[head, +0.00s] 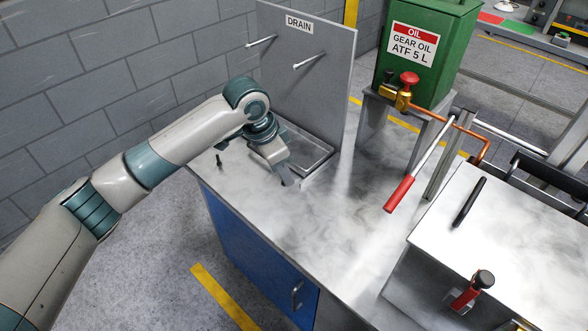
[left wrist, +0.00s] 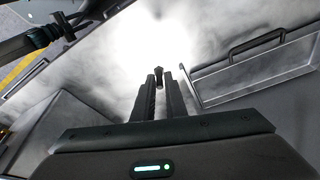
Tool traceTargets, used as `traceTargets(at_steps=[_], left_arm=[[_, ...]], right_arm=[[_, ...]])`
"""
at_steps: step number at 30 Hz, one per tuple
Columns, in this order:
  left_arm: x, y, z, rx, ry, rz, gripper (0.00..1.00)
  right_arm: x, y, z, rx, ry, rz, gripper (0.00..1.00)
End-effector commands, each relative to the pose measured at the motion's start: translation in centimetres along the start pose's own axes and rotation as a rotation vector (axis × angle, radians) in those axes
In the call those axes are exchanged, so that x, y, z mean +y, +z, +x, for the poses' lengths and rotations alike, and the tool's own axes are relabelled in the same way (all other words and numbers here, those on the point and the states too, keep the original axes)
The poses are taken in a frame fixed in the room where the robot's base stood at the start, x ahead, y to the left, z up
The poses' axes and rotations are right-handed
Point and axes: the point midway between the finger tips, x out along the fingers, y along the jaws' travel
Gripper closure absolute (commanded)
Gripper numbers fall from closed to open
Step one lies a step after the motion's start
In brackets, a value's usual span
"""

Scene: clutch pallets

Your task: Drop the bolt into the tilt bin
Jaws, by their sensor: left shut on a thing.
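My left gripper (head: 287,182) reaches in from the left, low over the metal bench, at the near edge of a shallow metal tray (head: 318,172). In the left wrist view its two dark fingers (left wrist: 158,88) are shut on a small dark bolt (left wrist: 158,73), whose end shows between the fingertips. In the head view the held bolt is hidden or too small to make out. I cannot tell for sure which container is the tilt bin. My right gripper is not in view.
A grey DRAIN board (head: 305,70) with two pegs stands behind the tray. A small dark upright piece (head: 219,161) stands on the bench at left. A green oil tank (head: 425,50), a red-handled lever (head: 399,194) and a metal box with a black handle (head: 470,201) are to the right.

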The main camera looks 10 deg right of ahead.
Motion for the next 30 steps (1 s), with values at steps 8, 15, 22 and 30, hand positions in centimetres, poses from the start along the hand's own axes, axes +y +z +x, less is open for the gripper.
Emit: traceTargets(at_steps=[8, 15, 22, 30], left_arm=[[-1.8, 5.0, -2.9, 0.000, -0.073, -0.223, 1.00], [-3.2, 13.1, -7.7, 0.000, -0.191, -0.596, 1.00], [-3.0, 20.9, -12.3, 0.001, -0.305, -0.964, 1.00], [-2.1, 25.6, -15.1, 0.000, -0.375, -1.205, 1.00]], right_arm=[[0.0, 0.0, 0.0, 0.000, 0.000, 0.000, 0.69], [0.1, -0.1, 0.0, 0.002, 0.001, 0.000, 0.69], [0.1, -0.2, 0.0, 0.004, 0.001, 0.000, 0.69], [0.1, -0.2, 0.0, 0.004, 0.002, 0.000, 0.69]])
